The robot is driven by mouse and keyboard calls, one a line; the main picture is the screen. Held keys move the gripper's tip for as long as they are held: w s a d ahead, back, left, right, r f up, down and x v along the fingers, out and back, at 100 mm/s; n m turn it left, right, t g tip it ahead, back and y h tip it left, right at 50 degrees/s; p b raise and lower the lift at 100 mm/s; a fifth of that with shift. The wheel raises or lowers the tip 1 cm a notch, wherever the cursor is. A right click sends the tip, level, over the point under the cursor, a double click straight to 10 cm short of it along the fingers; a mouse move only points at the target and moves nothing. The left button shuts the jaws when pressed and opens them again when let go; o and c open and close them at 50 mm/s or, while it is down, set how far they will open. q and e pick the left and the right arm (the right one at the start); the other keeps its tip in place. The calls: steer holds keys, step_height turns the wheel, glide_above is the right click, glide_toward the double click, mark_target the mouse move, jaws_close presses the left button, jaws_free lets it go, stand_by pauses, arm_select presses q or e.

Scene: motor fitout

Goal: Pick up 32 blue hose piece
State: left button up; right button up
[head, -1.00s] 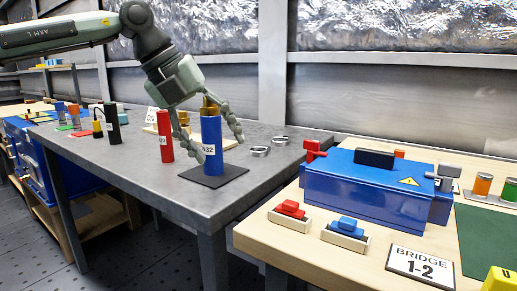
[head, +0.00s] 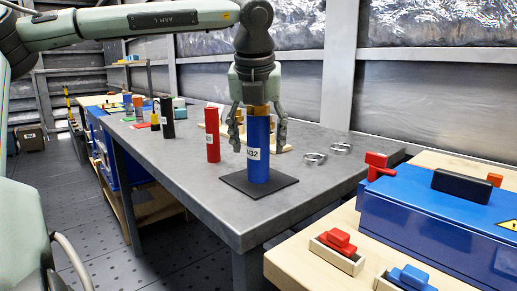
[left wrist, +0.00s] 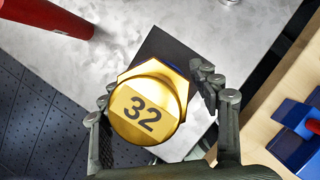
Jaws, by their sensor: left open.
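The blue hose piece (head: 258,155) stands upright on a dark square mat (head: 235,182) near the front corner of the grey table. It bears a white label reading 32 and has a brass top. In the left wrist view the brass hexagonal cap (left wrist: 150,105) shows the number 32. My left gripper (head: 257,140) points down over the hose piece, with its open fingers on either side of the upper part. In the left wrist view the fingers (left wrist: 160,110) flank the cap, with no clear grip on it. My right gripper is not in view.
A red cylinder (head: 213,137) and a black cylinder (head: 167,118) stand to the left on the grey table (head: 190,185). Two metal rings (head: 314,158) lie to the right. A blue box (head: 430,215) sits on the wooden bench at right.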

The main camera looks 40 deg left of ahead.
arm_select(q)
steer(key=shift+w+f, duration=0.1)
steer(key=shift+f, duration=0.05)
jaws_close()
stand_by(0.4)
